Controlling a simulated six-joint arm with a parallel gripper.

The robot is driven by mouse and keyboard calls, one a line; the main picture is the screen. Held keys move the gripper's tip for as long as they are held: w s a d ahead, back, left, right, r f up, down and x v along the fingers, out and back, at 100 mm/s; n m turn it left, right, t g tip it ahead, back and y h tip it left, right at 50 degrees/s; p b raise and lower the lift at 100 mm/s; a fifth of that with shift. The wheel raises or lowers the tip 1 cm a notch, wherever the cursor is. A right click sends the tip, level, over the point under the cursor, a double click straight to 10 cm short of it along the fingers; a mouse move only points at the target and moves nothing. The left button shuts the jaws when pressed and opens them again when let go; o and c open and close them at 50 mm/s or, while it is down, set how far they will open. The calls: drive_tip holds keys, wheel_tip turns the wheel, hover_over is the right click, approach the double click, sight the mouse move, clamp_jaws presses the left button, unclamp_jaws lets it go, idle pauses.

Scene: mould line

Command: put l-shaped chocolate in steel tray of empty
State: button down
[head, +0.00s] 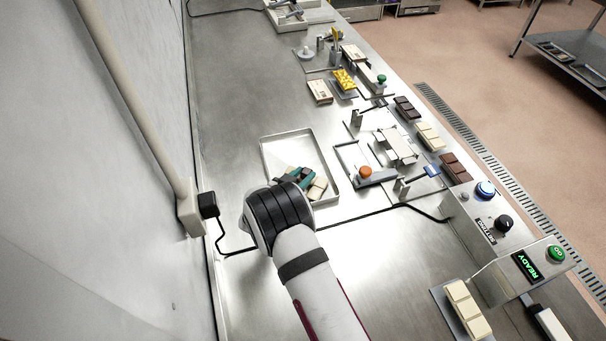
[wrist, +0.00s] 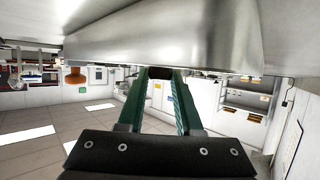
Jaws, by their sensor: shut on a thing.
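My gripper (head: 308,172) is over the shallow steel tray (head: 270,157), with its green fingers pointing down and to the right in the head view. In the wrist view my gripper (wrist: 160,80) is shut on a small dark piece (wrist: 158,73) between the fingertips. I cannot tell its full shape. Cream chocolate (head: 318,187) shows beside the fingers in the head view, partly hidden by my gripper. I cannot tell whether it touches the tray floor. The rest of the tray's visible floor is bare.
Right of the tray is a steel fixture with an orange knob (head: 365,172). Dark (head: 406,108), cream (head: 429,136) and brown (head: 454,168) bars lie along the bench edge. A control box (head: 500,225) stands at the front right. Bare bench lies to the tray's left.

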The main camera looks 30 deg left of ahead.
drive_tip(key=c, duration=0.6)
unclamp_jaws()
drive_tip(key=shift+f, duration=0.1)
